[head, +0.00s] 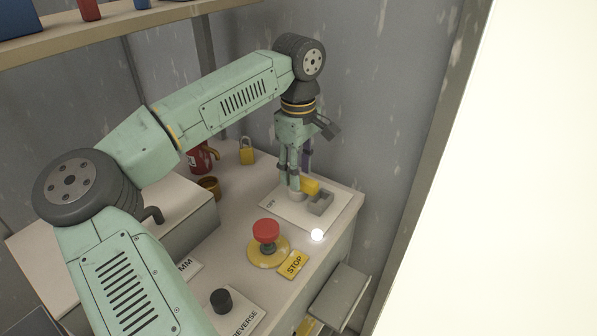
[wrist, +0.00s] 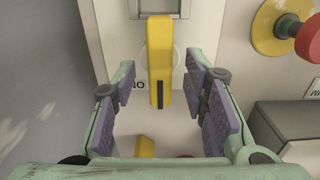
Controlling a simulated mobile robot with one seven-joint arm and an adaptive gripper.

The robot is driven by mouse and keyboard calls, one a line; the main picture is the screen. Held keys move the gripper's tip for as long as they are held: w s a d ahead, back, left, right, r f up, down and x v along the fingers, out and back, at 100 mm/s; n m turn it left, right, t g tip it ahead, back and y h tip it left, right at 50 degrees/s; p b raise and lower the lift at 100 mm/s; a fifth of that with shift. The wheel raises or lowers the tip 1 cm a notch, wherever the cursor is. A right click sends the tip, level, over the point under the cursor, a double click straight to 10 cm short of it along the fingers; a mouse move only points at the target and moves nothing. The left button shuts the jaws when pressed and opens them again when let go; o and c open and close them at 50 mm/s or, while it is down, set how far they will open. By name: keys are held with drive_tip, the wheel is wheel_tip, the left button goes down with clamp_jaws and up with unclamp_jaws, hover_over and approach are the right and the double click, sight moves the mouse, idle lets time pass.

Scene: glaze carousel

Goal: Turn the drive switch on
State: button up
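The drive switch has a yellow lever (head: 310,186) on a pale plate (head: 284,212); an OFF label is readable on the plate in the head view. In the wrist view the yellow lever (wrist: 159,60) runs down from a grey bracket (wrist: 172,8), with a dark slot near its lower end. My gripper (head: 294,188) points down over the plate beside the lever. In the wrist view my gripper (wrist: 162,100) is open, its purple pads apart on either side of the lever's lower end, with gaps on both sides. A partly hidden label lies near the left pad.
A red stop button (head: 266,232) on a yellow base stands close to the plate, by a STOP tag (head: 293,264). A white lamp (head: 317,235) glows at the plate's edge. A black knob (head: 221,300), a padlock (head: 247,152) and a red mug (head: 200,160) are also on the bench.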

wheel_tip(320, 180, up, 11)
idle(0.3)
